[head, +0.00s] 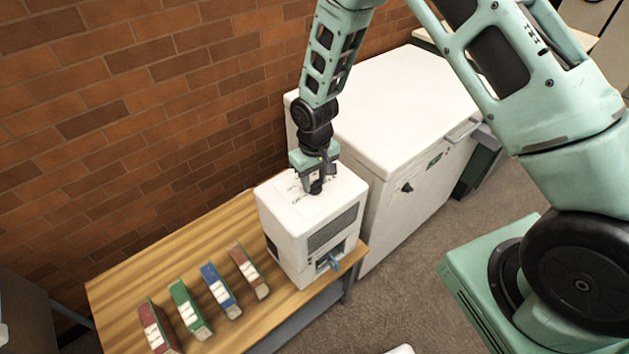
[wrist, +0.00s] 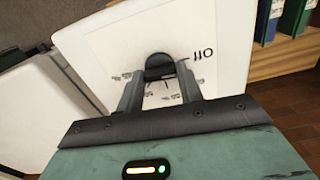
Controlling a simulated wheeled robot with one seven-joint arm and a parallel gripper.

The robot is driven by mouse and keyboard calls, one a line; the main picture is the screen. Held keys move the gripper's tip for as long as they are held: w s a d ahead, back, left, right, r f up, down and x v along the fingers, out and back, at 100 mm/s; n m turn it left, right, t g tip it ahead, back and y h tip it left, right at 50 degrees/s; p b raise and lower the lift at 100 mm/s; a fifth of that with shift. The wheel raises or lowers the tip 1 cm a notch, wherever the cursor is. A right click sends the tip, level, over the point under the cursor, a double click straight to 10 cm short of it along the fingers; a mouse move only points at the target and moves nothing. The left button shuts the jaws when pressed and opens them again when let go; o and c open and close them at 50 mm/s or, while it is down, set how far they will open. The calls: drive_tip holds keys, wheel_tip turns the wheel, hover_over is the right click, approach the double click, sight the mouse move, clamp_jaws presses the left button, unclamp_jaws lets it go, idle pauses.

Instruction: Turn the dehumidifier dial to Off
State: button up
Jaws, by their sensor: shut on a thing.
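The dehumidifier (head: 285,222) is a white box standing at the right end of a wooden table, and its white top (wrist: 115,35) fills much of the wrist view. The dark round dial (wrist: 159,66) sits on that top, with small printed labels around it. The word "Off" (wrist: 204,54) is printed to the right of the dial in the wrist view. My gripper (head: 315,188) points down onto the top, and its two fingers (wrist: 160,82) are shut on the dial, one on each side. The dial's pointer direction is hard to tell.
Several red, green and blue binders (head: 220,291) stand on the wooden table (head: 122,283) left of the dehumidifier. A large white chest (head: 385,110) stands close behind and to the right. A brick wall (head: 130,100) runs behind the table. Carpeted floor (head: 420,250) is clear in front.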

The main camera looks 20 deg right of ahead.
sight(315, 182)
drive_tip(key=shift+n, duration=0.5)
drive_tip(key=o, duration=1)
wheel_tip(315, 182, up, 18)
drive_tip(key=b, duration=0.4)
drive_tip(key=shift+f, duration=0.25)
drive_tip(key=s+a+n, duration=0.1)
drive_tip(key=s+a, duration=0.1)
drive_tip(key=s, duration=0.7)
drive_tip(key=s+a+r+n+b, duration=0.1)
drive_tip(key=s+a, duration=0.1)
drive_tip(key=s, duration=0.7)
drive_tip(key=s+a+r+n, duration=0.1)
drive_tip(key=s+a+n, duration=0.1)
drive_tip(key=s, duration=0.7)
drive_tip(key=shift+s+r+y, duration=0.1)
drive_tip(key=shift+r+y, duration=0.05)
drive_tip(key=shift+y, duration=0.15)
